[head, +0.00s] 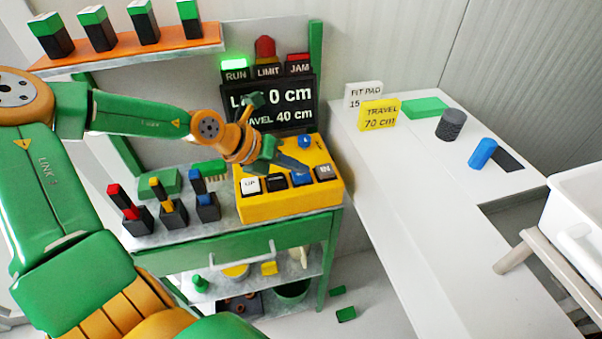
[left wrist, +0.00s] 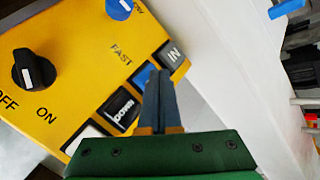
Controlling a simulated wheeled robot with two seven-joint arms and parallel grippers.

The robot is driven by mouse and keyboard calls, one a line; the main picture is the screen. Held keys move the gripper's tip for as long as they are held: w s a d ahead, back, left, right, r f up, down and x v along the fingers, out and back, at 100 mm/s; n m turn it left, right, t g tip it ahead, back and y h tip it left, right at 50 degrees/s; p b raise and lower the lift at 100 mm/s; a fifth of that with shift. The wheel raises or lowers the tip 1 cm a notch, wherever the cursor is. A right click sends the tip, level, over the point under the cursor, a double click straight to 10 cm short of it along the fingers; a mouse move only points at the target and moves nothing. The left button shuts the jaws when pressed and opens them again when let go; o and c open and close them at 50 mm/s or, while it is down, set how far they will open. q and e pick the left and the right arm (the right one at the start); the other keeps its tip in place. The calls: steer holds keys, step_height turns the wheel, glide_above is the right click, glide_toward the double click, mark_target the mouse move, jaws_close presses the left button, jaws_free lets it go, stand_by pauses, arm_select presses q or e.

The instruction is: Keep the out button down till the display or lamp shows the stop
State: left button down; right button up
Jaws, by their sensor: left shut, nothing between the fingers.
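The yellow control box (head: 290,204) sits on the green cart and carries a row of buttons. They are a white UP button (head: 250,185), a black one (head: 276,182) that reads DOWN in the left wrist view (left wrist: 120,107), a blue one (head: 301,179) and a dark IN button (head: 324,173). The blue button's label is hidden. My left gripper (head: 304,169) is shut and empty, its tips at the blue button (left wrist: 142,77); I cannot tell whether they press it. The display (head: 290,103) shows 0 cm and TRAVEL 40 cm, partly covered by my arm. The RUN lamp (head: 234,64) glows green; LIMIT (head: 265,48) and JAM (head: 299,60) look unlit.
A dark knob (left wrist: 34,70) and a blue knob (left wrist: 119,8) stand on the box. Switches with coloured handles (head: 165,208) stand left of it. A yellow sign (head: 379,115) on the white bench reads TRAVEL 70 cm. The bench's near part is clear.

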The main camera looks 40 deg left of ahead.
mark_target(296, 176)
arm_select(q)
steer(key=shift+f+b, duration=0.3)
steer(key=shift+f, duration=0.05)
steer(key=shift+r, duration=0.15)
stand_by(6.4)
steer(key=shift+r+p, duration=0.6)
steer(key=shift+r, duration=0.2)
step_height(296, 176, up, 5)
steer(key=p, duration=0.3)
steer(key=shift+r+p, duration=0.1)
steer(key=shift+p, duration=0.25)
